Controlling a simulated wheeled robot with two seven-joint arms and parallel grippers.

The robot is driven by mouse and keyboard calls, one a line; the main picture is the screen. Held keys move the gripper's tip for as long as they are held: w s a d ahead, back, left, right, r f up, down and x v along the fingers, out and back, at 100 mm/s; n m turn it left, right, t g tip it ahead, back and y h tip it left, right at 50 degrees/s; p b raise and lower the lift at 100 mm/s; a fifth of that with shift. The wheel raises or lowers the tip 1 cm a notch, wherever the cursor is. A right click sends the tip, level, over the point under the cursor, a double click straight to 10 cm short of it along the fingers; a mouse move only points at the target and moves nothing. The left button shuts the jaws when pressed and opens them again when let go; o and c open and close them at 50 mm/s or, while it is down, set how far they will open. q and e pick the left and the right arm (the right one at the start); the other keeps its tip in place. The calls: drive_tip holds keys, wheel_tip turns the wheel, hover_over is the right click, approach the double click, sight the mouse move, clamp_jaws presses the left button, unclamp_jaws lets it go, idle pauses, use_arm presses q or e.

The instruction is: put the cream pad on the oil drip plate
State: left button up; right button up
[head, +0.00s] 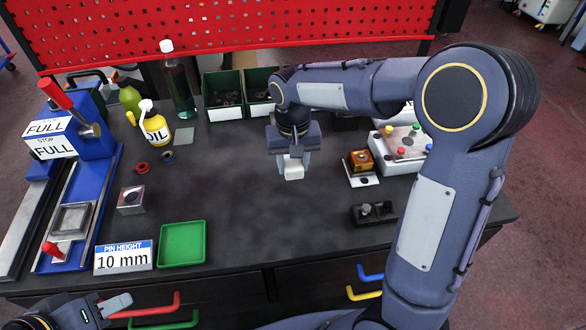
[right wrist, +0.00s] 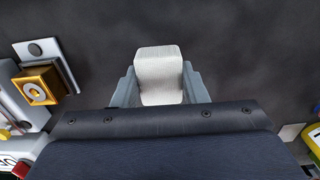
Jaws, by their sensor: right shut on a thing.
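My right gripper (head: 292,165) is shut on the cream pad (head: 293,170), a pale block, and holds it over the middle of the dark table. In the right wrist view the pad (right wrist: 160,72) sits between the two grey fingers. The oil drip plate (head: 183,136) looks like a thin grey-green square lying flat beside the yellow oil can, to the left of my right gripper. Its pale edge also shows in the right wrist view (right wrist: 291,132). Its top looks bare. My left gripper (head: 115,305) is at the lower left, in front of the table; its opening is unclear.
The yellow oil can (head: 154,127) and a dark green bottle (head: 179,85) stand near the plate. Red (head: 142,168) and blue rings lie in front of it. Green bins (head: 223,92) stand behind. An orange-topped block (head: 361,161) is to the right. The table's middle is clear.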

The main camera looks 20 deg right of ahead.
sight(293, 171)
drive_tip(key=shift+w+d+f, duration=0.1)
drive_tip(key=shift+w+f, duration=0.05)
drive_tip(key=shift+f, duration=0.05)
drive_tip(key=f, duration=0.3)
drive_tip(key=shift+w+d+f, duration=0.15)
drive_tip(key=shift+w+f, duration=0.05)
drive_tip(key=shift+w, duration=0.1)
drive_tip(key=shift+f, duration=0.25)
drive_tip(key=shift+f, duration=0.15)
drive_tip(key=o, duration=1)
drive_tip(key=shift+c, duration=0.2)
